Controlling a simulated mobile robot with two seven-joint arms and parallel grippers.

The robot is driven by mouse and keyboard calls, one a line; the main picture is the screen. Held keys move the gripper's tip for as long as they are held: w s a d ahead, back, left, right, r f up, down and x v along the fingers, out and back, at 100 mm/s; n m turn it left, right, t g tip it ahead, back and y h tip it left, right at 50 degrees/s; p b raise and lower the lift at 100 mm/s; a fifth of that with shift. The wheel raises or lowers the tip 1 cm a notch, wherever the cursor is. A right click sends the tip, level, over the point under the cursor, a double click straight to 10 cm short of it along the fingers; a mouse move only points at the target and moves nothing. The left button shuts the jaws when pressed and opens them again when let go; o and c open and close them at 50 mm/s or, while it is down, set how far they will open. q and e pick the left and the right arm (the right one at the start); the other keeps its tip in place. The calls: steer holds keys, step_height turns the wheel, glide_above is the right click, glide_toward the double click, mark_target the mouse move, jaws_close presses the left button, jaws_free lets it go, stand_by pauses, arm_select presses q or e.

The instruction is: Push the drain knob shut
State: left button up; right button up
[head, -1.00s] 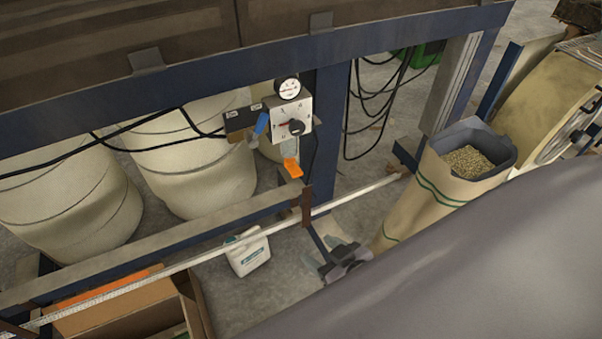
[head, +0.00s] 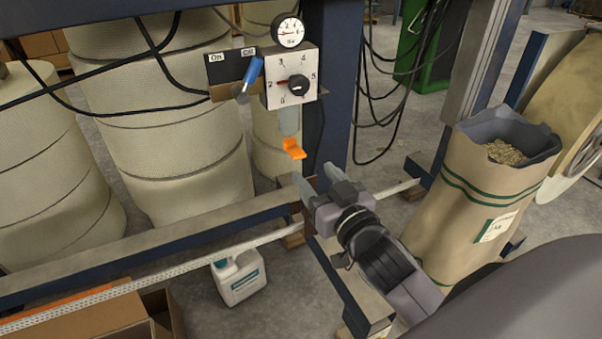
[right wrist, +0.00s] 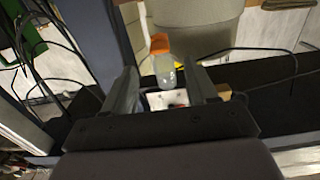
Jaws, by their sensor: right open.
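The orange drain knob (head: 293,149) hangs under a clear bowl (head: 289,121) below the regulator panel (head: 291,77). My right gripper (head: 315,177) is open and empty, just below and to the right of the knob in the head view, apart from it. In the right wrist view the knob (right wrist: 160,43) and the clear bowl (right wrist: 165,70) show between and beyond the two open fingers (right wrist: 160,73). My left gripper is not in view.
A blue valve lever (head: 253,71) sits left of the panel dial, with a gauge (head: 288,31) above. A blue post (head: 335,90) stands right behind. A frame rail (head: 150,246) runs below. A paper sack (head: 470,195) stands right, a white jug (head: 239,277) on the floor.

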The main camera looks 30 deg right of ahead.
mark_target(301, 157)
steer(key=shift+w+d+b, duration=0.15)
steer(key=shift+w+b, duration=0.15)
steer(key=shift+w, duration=1.5)
steer(key=shift+w+d+b, duration=0.1)
steer(key=shift+w+b, duration=0.15)
steer(key=shift+w, duration=1.55)
steer(key=shift+r, duration=0.1)
jaws_close()
